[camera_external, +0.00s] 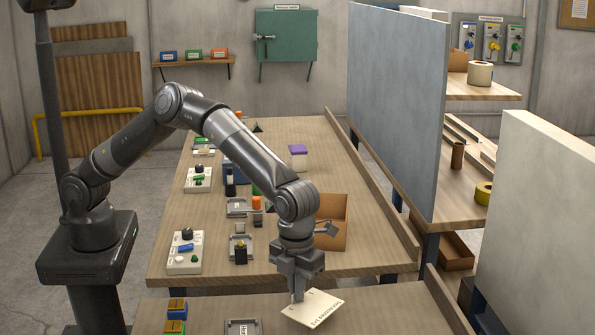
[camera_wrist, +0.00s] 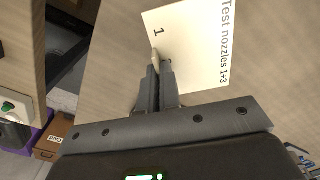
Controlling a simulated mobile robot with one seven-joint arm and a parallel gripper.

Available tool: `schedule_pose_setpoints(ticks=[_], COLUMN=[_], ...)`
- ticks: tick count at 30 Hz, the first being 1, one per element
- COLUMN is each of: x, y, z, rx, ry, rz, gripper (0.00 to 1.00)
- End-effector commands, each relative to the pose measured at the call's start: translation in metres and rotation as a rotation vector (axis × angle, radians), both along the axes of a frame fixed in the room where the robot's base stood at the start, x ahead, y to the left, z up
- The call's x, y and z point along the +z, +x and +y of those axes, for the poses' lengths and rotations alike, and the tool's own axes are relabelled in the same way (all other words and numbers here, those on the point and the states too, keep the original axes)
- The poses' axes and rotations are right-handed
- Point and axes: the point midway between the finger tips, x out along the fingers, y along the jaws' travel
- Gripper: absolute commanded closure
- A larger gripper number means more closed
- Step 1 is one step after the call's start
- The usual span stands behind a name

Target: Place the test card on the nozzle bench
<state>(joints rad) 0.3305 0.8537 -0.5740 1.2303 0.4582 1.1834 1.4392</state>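The test card (camera_external: 313,311) is a cream sheet with dark print. In the wrist view the card (camera_wrist: 190,45) reads "Test nozzles 1+3". My gripper (camera_external: 298,297) is shut on the card's edge; its fingertips (camera_wrist: 161,62) sit close together there. The card is over the front wooden bench (camera_external: 385,318); I cannot tell for sure whether it touches the top. Which bench is the nozzle bench is not marked in view.
A middle bench (camera_external: 300,262) holds white control boxes (camera_external: 183,262), small trays, coloured parts and an open cardboard box (camera_external: 333,222). A tray (camera_external: 243,327) and small blocks (camera_external: 176,310) stand on the front bench. A grey partition (camera_external: 395,110) rises at right.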

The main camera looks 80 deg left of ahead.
Motion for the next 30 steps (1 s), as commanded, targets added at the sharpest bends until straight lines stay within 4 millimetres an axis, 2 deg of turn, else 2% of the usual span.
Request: schedule_pose_setpoints(ticks=[9, 20, 27, 30], x=[-0.038, -0.042, -0.042, -0.042], y=[0.000, 0.000, 0.000, 0.000], z=[0.000, 0.000, 0.000, 0.000], rx=[-0.001, 0.000, 0.000, 0.000], ry=[0.001, 0.000, 0.000, 0.000], rz=[0.001, 0.000, 0.000, 0.000], gripper=[1.00, 1.00, 0.79, 0.75])
